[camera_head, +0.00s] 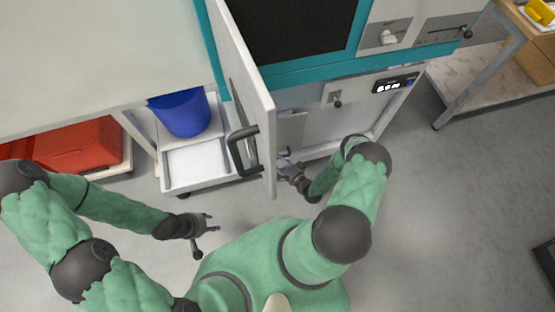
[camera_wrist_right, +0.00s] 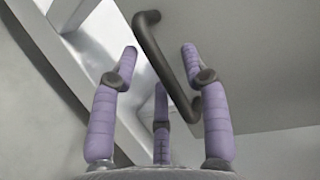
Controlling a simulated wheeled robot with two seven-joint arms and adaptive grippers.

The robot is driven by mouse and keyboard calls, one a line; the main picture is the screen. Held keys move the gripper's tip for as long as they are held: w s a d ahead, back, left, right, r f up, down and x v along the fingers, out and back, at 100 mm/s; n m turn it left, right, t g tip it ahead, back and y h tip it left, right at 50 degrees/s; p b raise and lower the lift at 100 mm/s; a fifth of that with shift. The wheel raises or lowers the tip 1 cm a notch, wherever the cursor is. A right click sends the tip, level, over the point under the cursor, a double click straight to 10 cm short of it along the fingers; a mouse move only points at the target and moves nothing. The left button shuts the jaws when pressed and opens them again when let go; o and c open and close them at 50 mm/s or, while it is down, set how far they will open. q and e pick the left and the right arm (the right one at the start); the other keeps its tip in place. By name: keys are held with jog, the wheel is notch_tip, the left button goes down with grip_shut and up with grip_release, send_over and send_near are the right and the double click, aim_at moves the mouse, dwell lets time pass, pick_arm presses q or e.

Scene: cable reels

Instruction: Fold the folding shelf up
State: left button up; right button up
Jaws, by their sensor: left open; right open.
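A pale panel (camera_head: 243,85) with a dark bar handle (camera_head: 243,150) stands out from the front of the teal-edged machine. I cannot tell for sure whether this panel is the folding shelf. My right gripper (camera_head: 288,165) is low, just right of the panel's near end, partly hidden in shadow. In the right wrist view its purple fingers (camera_wrist_right: 160,85) are spread. A dark bar handle (camera_wrist_right: 165,65) on a grey panel (camera_wrist_right: 240,60) shows between and behind them; contact cannot be told. My left gripper (camera_head: 205,228) is open and empty above the floor, left of the panel.
A blue bin (camera_head: 181,113) stands on a white cart (camera_head: 197,165) left of the panel. Red boxes (camera_head: 80,145) sit under a white tabletop (camera_head: 90,60). A wooden-topped bench (camera_head: 525,25) is at the far right.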

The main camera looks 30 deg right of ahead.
jog(key=shift+w+a, duration=0.1)
jog(key=shift+w, duration=0.35)
grip_shut()
